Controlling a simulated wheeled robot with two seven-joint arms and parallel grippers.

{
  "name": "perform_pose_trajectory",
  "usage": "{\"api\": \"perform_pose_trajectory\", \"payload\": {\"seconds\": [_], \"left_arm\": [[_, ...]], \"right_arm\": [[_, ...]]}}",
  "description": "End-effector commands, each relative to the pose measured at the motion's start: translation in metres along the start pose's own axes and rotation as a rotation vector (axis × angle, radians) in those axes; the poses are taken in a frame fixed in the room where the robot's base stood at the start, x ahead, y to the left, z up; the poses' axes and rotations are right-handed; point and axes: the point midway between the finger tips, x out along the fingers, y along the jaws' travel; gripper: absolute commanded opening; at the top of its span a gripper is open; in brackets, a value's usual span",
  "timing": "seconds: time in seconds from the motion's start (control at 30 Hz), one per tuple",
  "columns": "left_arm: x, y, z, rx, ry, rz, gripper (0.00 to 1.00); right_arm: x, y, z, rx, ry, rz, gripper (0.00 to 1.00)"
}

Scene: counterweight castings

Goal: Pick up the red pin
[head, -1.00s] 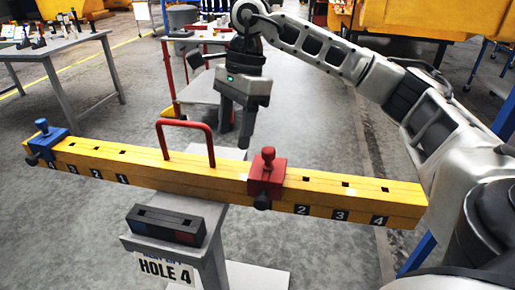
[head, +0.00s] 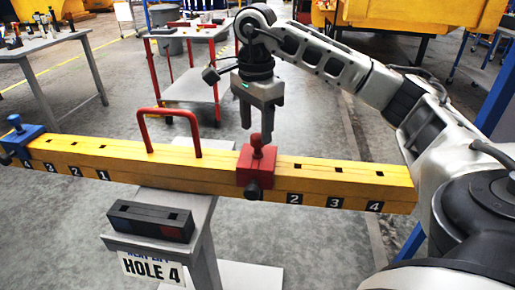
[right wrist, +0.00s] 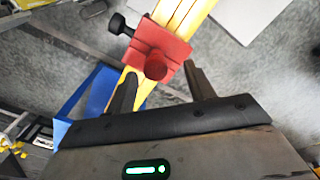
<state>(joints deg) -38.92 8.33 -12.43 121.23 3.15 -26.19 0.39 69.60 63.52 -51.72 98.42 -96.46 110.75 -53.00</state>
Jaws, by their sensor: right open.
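The red pin (head: 257,146) stands upright with a round knob in the top of a red block (head: 256,170) on the yellow beam (head: 215,165). The block sits just left of the number 2 on the beam's right half. My right gripper (head: 256,134) is open and empty, its fingers pointing down just behind and above the pin. In the right wrist view the pin's round top (right wrist: 156,67) shows between the two fingertips (right wrist: 161,74), apparently not touched. My left gripper is not in view.
A blue block with a pin (head: 18,135) sits at the beam's left end. A red handle (head: 168,114) rises from the beam's middle. A stand (head: 195,240) carries a black box (head: 150,220) and a "HOLE 4" sign (head: 150,268). A red cart (head: 185,85) stands behind.

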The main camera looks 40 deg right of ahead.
Motion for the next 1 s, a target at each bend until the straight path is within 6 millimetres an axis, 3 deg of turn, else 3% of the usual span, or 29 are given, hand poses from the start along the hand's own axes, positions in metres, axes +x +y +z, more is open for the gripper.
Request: {"api": "perform_pose_trajectory", "payload": {"seconds": [0.3, 0.6, 0.8, 1.0], "left_arm": [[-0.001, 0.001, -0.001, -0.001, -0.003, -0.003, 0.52], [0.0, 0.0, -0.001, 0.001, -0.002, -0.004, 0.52], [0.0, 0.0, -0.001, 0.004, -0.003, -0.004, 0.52], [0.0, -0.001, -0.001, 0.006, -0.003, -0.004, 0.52]], "right_arm": [[0.043, 0.007, 0.0, 0.001, 0.001, 0.004, 0.54], [0.048, 0.006, 0.001, 0.001, 0.0, 0.001, 0.54], [0.048, 0.006, 0.001, 0.001, 0.0, 0.001, 0.03], [0.048, 0.006, 0.001, 0.001, 0.0, 0.0, 0.03]]}}
